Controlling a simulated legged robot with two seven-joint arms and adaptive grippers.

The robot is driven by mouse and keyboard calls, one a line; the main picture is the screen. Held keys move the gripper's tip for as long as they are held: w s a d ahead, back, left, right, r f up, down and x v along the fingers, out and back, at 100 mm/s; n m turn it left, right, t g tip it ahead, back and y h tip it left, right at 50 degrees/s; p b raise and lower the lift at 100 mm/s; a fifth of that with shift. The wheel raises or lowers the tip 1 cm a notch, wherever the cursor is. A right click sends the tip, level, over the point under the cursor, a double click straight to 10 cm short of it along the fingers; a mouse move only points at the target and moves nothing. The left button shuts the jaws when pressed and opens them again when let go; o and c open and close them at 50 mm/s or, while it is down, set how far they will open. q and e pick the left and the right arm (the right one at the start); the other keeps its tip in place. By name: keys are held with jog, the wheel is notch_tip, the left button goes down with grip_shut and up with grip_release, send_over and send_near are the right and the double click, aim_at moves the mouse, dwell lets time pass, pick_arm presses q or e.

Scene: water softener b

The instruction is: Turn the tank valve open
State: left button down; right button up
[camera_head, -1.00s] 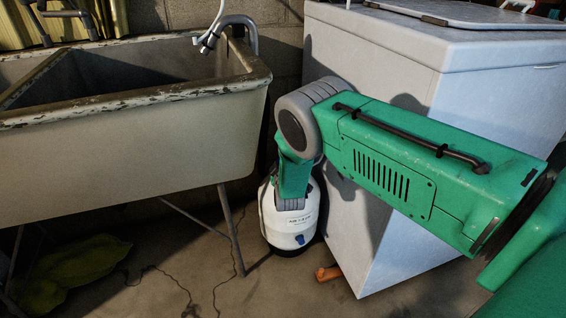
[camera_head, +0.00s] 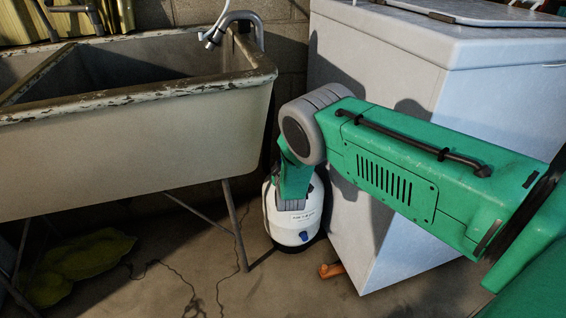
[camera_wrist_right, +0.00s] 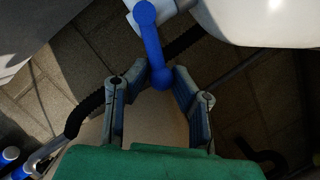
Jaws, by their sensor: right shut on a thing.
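The white tank (camera_head: 293,222) stands upright on the floor between the sink and the white chest. A small blue part (camera_head: 303,236) shows low on its front. In the right wrist view, a blue valve handle (camera_wrist_right: 151,38) runs down from a pale fitting beside the white tank body (camera_wrist_right: 260,18). Its round lower end lies between the fingers of my right gripper (camera_wrist_right: 161,74), which is shut on it. My left gripper is not in view.
A worn sink (camera_head: 130,150) on thin metal legs stands on the left. The large white chest (camera_head: 385,230) stands close on the right. An orange pipe end (camera_head: 331,270) lies on the floor near the chest. A dark corrugated hose (camera_wrist_right: 90,107) runs beside the gripper.

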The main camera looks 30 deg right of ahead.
jog(key=shift+o, duration=0.4)
jog(key=shift+s+a+f, duration=0.1)
jog(key=shift+a+f, duration=0.05)
jog(key=shift+f, duration=0.4)
jog(key=shift+s+a+f, duration=0.1)
jog(key=shift+a+f, duration=0.05)
jog(key=shift+f, duration=0.35)
jog(key=o, duration=0.9)
jog(key=shift+d, duration=0.1)
jog(key=shift+w, duration=0.1)
jog(key=shift+r, duration=0.1)
jog(key=shift+s+r, duration=0.1)
jog(key=shift+s, duration=0.2)
jog(key=shift+f+v, duration=0.15)
jog(key=shift+v, duration=2.7)
jog(key=shift+f+v, duration=0.1)
jog(key=shift+v, duration=2.8)
